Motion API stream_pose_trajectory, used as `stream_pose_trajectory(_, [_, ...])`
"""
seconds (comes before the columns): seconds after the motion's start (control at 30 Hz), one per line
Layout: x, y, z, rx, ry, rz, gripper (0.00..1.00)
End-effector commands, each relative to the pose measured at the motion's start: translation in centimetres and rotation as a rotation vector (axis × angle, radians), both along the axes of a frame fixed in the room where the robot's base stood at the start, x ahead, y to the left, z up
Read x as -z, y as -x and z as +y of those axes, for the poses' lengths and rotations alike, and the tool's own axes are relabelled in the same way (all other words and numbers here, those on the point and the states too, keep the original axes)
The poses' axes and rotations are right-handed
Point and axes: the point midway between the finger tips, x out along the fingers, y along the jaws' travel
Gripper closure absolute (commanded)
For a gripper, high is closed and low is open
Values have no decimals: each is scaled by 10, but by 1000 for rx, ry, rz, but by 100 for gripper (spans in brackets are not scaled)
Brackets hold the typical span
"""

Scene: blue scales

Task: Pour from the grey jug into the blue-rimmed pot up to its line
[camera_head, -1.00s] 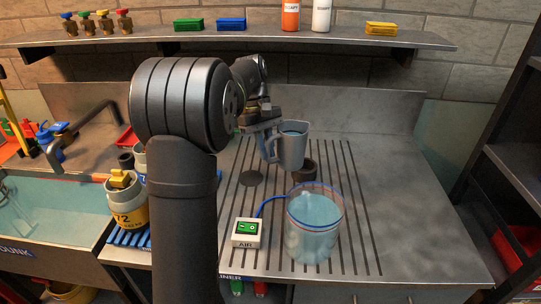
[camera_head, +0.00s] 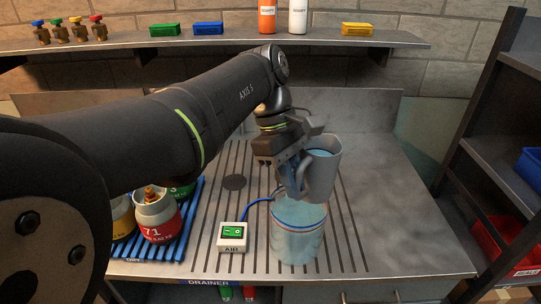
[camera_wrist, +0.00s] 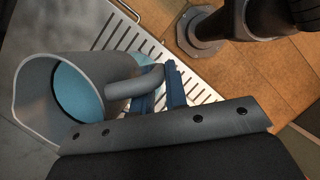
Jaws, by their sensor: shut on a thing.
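The grey jug (camera_head: 322,172) hangs from my gripper (camera_head: 294,182), whose jaws are shut on its handle. In the wrist view the jug (camera_wrist: 35,100) shows bluish water (camera_wrist: 78,98) inside, and my gripper's blue fingers (camera_wrist: 160,90) hold the handle. The jug is slightly tilted, just above and behind the blue-rimmed pot (camera_head: 298,245). The pot is clear, with a blue rim and a reddish line below it, and holds pale bluish water. The jug and gripper are close over the pot's back edge. I cannot tell whether any water is flowing.
A white AIR box (camera_head: 232,236) with a green switch stands left of the pot, a blue tube running from it. Labelled canisters (camera_head: 157,216) stand on a blue rack at left. The slatted drainer to the right is clear. A shelf (camera_head: 330,40) crosses behind.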

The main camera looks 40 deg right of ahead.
Motion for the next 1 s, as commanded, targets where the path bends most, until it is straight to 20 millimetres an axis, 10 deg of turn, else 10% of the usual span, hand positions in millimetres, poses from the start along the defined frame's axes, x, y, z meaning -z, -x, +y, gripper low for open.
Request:
stream_pose_trajectory(0.5, [20,104,77,-454,-11,6,100])
stream_pose_trajectory(1.0, [40,133,110,-649,-23,11,100])
